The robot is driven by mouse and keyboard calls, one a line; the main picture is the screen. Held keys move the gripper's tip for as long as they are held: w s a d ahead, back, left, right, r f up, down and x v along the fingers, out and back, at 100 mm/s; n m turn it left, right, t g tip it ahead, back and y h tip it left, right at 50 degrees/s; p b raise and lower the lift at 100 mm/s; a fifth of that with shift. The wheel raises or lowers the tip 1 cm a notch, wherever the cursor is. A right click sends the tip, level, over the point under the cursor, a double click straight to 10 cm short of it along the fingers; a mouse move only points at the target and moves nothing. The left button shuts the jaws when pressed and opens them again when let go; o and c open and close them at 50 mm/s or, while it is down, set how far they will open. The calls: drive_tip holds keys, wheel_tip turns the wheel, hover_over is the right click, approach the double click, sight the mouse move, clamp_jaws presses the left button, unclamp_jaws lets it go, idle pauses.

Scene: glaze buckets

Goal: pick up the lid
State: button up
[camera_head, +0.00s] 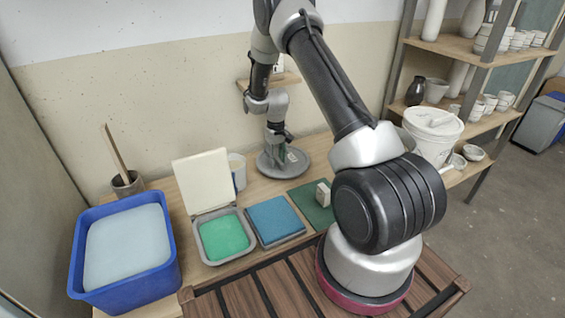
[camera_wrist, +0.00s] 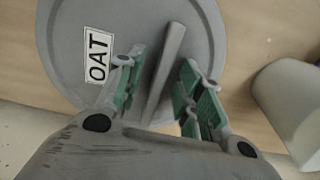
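The lid is a round grey disc (camera_head: 305,165) lying flat on the wooden table near the wall. In the wrist view the lid (camera_wrist: 75,25) fills the upper left, with a white label reading "OAT" (camera_wrist: 97,57) and a raised bar handle (camera_wrist: 171,50) across it. My gripper (camera_head: 279,150) is low over the lid, pointing down. In the wrist view my gripper (camera_wrist: 163,72) has its green-padded fingers apart, one on each side of the bar handle. Gaps show between the pads and the bar. Its lower part is hidden near the palm.
A whitish jar (camera_head: 238,172) stands left of the lid and a pale cylinder (camera_wrist: 295,105) shows right in the wrist view. A tray of green glaze (camera_head: 222,236), a blue tub (camera_head: 122,300), a blue slab (camera_head: 275,220) and a white bucket (camera_head: 430,145) stand nearby.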

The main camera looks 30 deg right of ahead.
drive_tip(key=shift+f, duration=0.2)
clamp_jaws()
